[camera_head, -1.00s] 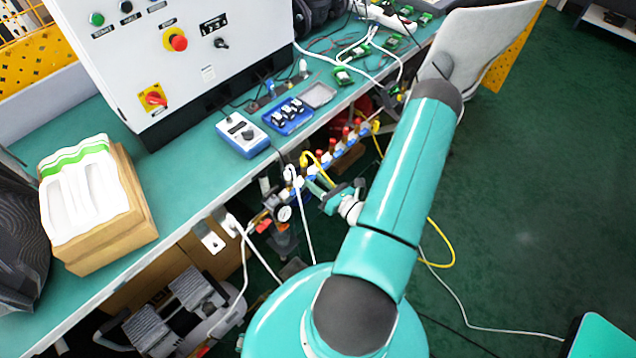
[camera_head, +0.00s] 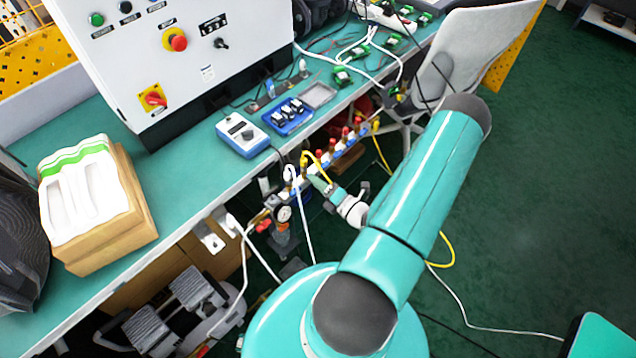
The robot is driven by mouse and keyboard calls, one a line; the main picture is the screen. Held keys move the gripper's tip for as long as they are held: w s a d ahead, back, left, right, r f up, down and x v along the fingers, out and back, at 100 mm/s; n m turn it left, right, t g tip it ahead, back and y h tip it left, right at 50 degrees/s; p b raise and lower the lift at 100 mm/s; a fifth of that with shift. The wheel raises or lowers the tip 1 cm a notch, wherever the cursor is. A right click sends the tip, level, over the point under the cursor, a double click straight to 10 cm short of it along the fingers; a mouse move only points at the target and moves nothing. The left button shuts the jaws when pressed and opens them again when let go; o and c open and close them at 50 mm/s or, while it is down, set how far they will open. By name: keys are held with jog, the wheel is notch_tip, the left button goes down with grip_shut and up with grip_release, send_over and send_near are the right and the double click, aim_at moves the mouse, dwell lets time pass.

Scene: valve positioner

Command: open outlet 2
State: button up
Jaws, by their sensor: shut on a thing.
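The outlet manifold (camera_head: 325,160) runs along the front underside of the bench. It is a row of blue and white valve bodies with several red-topped parts (camera_head: 345,133). A yellow hose (camera_head: 320,160) and a white hose leave it near its left end. My gripper (camera_head: 314,176) is at this left end, beside the yellow hose, and is shut on a small part there, seemingly a valve handle. The fingers and hoses hide that part, so its angle and outlet number cannot be told. A round gauge (camera_head: 284,213) hangs at the left of the manifold.
A control cabinet (camera_head: 190,60), a blue and white meter (camera_head: 242,134) and a blue tray (camera_head: 288,115) stand on the bench. A grey chair (camera_head: 480,55) is behind my arm. Hoses hang below the bench; the floor at right is mostly clear.

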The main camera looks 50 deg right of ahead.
jog(key=m, duration=0.3)
jog(key=shift+m, duration=0.4)
dwell(0.4)
jog(key=o, duration=0.7)
jog(key=s, duration=1.3)
jog(key=shift+s+d, duration=0.15)
jog(key=shift+s, duration=0.25)
